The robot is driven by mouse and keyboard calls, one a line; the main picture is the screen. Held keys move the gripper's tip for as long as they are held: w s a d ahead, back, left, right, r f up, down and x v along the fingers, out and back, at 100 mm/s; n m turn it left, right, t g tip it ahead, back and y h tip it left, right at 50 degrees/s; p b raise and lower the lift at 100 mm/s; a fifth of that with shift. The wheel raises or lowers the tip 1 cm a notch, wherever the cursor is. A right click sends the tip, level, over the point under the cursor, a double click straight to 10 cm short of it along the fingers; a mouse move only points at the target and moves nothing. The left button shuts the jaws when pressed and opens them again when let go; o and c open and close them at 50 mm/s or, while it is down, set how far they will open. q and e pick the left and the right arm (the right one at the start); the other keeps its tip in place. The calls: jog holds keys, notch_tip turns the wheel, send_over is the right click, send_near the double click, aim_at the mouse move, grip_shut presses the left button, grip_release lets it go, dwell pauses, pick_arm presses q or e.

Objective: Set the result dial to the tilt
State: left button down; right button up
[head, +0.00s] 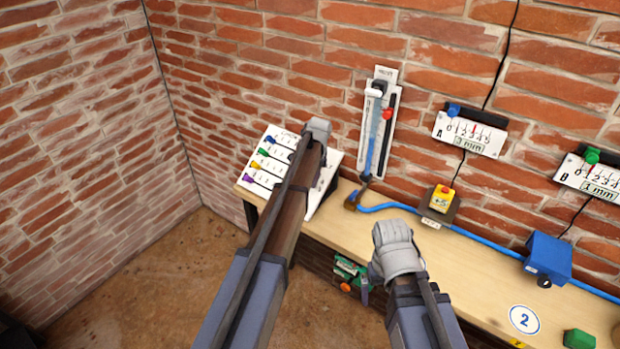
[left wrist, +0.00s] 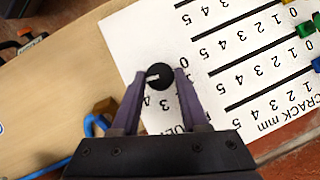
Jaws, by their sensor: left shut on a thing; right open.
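The result dial (left wrist: 160,76) is a round black knob with a white pointer mark towards the left of the left wrist view. It sits on a white board (left wrist: 125,32) printed with numbers, partly covered by my gripper. My left gripper (left wrist: 161,90) has one finger on each side of the dial and is shut on it. In the head view my left gripper (head: 318,130) is over the right part of the board (head: 262,178) and hides the dial. My right gripper (head: 395,245) is open and empty, in front of the bench.
A wall panel (head: 366,140) carries a blue tube and red slider. Gauge A (head: 468,132) reads "3 mm" and gauge B (head: 590,176) "1 mm". A yellow button box (head: 441,200), blue hose (head: 480,241) and blue box (head: 547,258) are on the wooden bench (head: 455,270).

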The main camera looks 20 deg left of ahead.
pick_arm(q)
jog(key=shift+c, duration=2.1)
grip_release()
jog(key=shift+r, duration=0.1)
jog(key=p+v, duration=0.7)
jog(key=shift+r+p, duration=0.35)
jog(key=shift+r, duration=0.05)
jog(key=shift+f, duration=0.15)
jog(key=b+x, duration=0.7)
jog(key=shift+f+b, duration=0.35)
jog(key=shift+b, duration=0.05)
jog(key=shift+r, duration=0.1)
